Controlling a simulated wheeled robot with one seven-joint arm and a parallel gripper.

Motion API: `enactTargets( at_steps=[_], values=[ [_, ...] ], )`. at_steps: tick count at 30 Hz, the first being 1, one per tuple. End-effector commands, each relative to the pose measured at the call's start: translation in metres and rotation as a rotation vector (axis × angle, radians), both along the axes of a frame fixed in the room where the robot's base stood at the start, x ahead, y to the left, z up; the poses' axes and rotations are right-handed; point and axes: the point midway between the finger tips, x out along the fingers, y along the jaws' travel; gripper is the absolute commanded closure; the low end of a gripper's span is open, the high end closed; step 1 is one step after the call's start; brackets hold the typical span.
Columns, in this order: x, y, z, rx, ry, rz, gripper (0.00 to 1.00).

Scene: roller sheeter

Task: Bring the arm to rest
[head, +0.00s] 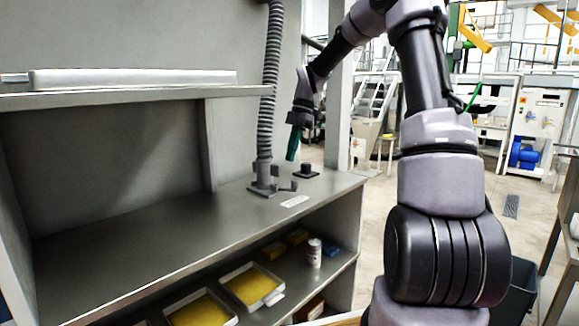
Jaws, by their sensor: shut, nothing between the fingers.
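My arm rises at the right of the head view, bends at the top and reaches down and left. My gripper (293,143) has dark green fingers that point down. It is shut and empty, in the air above the far right end of the grey bench (130,235). Beneath it and slightly right, a small black knob-like fixture (306,170) stands on the bench top. The gripper appears apart from it.
A grey corrugated hose (268,90) drops to a bracket (265,188) close left of the gripper. A shelf (130,95) spans the upper left. Trays with yellow contents (284,291) and a small bottle (314,253) sit under the bench. The bench top's left is clear.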

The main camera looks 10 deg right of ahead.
Motion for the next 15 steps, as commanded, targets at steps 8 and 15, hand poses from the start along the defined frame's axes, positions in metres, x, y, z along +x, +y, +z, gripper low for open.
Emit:
enactTargets(
  at_steps=[8,15],
  values=[
    [-0.022,0.003,0.030,-0.081,-0.005,-0.187,1.00],
    [-0.090,0.004,0.077,-0.181,-0.049,-0.753,1.00]
  ],
)
